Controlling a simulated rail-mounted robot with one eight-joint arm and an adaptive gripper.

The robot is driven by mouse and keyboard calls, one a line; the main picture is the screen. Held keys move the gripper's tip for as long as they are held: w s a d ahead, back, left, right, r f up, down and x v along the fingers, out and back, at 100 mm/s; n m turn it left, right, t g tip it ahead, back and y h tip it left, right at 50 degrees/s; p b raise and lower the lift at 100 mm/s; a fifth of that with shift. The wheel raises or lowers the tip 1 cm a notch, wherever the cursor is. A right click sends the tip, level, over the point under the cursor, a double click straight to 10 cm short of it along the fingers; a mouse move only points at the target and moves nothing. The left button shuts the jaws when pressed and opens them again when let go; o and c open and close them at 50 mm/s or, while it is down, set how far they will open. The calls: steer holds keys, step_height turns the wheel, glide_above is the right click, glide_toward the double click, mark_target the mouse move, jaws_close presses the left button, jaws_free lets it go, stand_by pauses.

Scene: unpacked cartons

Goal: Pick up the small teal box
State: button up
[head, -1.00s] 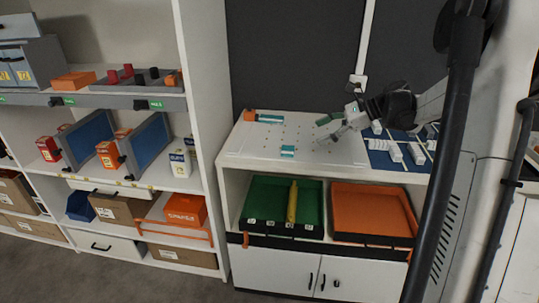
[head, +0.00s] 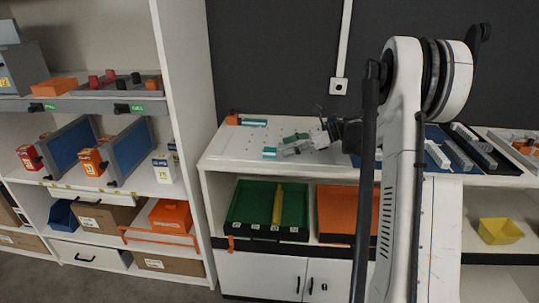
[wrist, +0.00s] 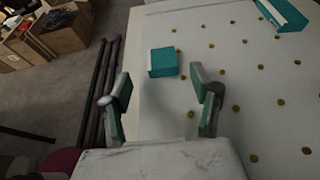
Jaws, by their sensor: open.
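The small teal box (wrist: 163,62) lies on the white board with brown dots, near its left edge in the wrist view. In the head view the small teal box (head: 269,152) is near the front edge of the white top. My gripper (wrist: 162,88) is open and empty, its two green-padded fingers apart. The box appears just beyond the fingertips, roughly centred between them and not touching. In the head view my gripper (head: 292,144) is just right of the box. A longer teal and white box (wrist: 283,13) lies at the upper right in the wrist view.
The white board (wrist: 230,110) is otherwise clear around the small box. An orange item (head: 232,119) lies at its back left. A green tray (head: 250,205) and an orange tray (head: 345,212) sit on the shelf below. A tall shelf with cartons stands left.

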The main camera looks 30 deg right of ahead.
mark_target(270, 150)
steer(key=shift+b+x, duration=0.4)
steer(key=shift+x, duration=2.75)
steer(key=shift+w+r, duration=0.1)
steer(key=shift+r, duration=0.05)
steer(key=shift+c, duration=0.5)
steer(key=c, duration=1.2)
